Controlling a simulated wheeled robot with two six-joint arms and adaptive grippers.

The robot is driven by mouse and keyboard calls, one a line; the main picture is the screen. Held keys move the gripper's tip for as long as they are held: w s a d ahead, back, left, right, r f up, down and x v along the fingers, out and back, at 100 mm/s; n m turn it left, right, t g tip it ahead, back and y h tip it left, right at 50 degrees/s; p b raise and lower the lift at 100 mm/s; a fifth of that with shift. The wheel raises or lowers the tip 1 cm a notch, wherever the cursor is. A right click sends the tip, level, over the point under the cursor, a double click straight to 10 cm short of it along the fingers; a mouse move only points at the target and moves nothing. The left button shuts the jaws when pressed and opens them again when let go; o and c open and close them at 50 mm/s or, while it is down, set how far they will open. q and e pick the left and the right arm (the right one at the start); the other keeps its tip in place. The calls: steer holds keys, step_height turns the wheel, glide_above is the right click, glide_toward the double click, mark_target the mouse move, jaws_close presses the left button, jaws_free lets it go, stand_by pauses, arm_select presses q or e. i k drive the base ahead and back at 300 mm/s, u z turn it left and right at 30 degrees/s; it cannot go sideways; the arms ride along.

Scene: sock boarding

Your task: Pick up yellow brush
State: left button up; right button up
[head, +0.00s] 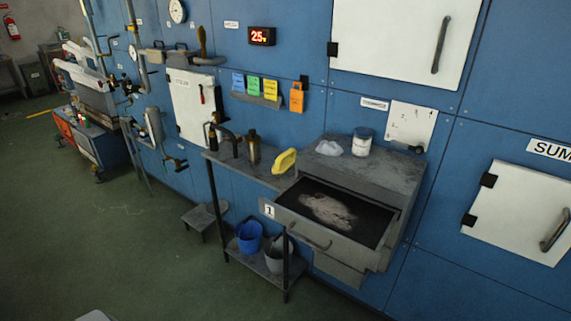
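The yellow brush (285,161) is at the right end of the narrow grey bench (240,167), close beside the grey cabinet (395,180). It looks tilted up rather than lying flat, and I cannot tell if it touches the cabinet. Neither of my grippers shows in the head view.
An open drawer (352,240) holding pale powder juts out below the brush. Dark bottles (253,147) stand left of it. A white jar (362,142) and a crumpled pale cloth (329,148) sit on the cabinet. Buckets (249,237) are underneath. The green floor in front is mostly clear.

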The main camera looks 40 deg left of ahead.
mark_target(283, 162)
steer(key=u, duration=2.1)
steer(key=i, duration=1.55)
steer(key=z, duration=2.7)
